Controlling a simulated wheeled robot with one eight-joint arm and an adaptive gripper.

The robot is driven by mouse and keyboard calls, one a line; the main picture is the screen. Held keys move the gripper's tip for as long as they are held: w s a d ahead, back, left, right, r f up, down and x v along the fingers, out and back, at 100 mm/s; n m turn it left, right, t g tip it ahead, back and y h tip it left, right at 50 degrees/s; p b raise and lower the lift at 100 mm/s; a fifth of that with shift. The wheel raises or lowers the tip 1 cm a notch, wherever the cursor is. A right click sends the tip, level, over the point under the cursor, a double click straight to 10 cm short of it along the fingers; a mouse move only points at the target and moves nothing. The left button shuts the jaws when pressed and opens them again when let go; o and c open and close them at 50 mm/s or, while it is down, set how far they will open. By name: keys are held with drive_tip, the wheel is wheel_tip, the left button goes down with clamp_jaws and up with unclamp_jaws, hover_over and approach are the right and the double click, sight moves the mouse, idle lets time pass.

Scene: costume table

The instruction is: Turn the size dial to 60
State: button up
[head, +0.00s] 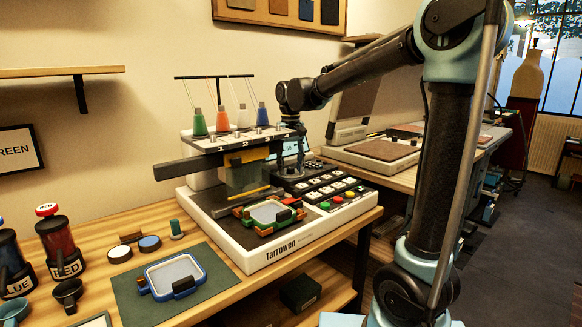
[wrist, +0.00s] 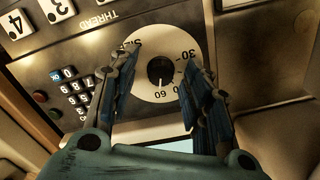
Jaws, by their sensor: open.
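The size dial (wrist: 160,71) is a black knob on a round white plate, seen upside down in the wrist view. Its plate carries "SIZE", "30" and "60" marks; part of the scale is hidden by a finger. A thin pale pointer line on the knob appears to point at the "60" mark. My gripper (wrist: 161,78) is open, one finger on each side of the knob, with gaps between. In the head view my gripper is at the machine's panel beside the small screen (head: 290,148), and the dial is hidden there.
The white embroidery machine (head: 245,258) holds a green-and-orange hoop. A keypad (wrist: 75,95) and numbered thread buttons (wrist: 60,8) lie beside the dial. A blue hoop (head: 175,273) rests on the mat. Thread cones (head: 220,121) stand on top of the machine. Another machine (head: 370,150) stands behind.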

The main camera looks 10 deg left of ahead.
clamp_jaws()
drive_tip(key=shift+n, duration=0.3)
unclamp_jaws()
drive_tip(key=shift+r, duration=0.1)
wheel_tip(320, 180, up, 12)
idle(0.7)
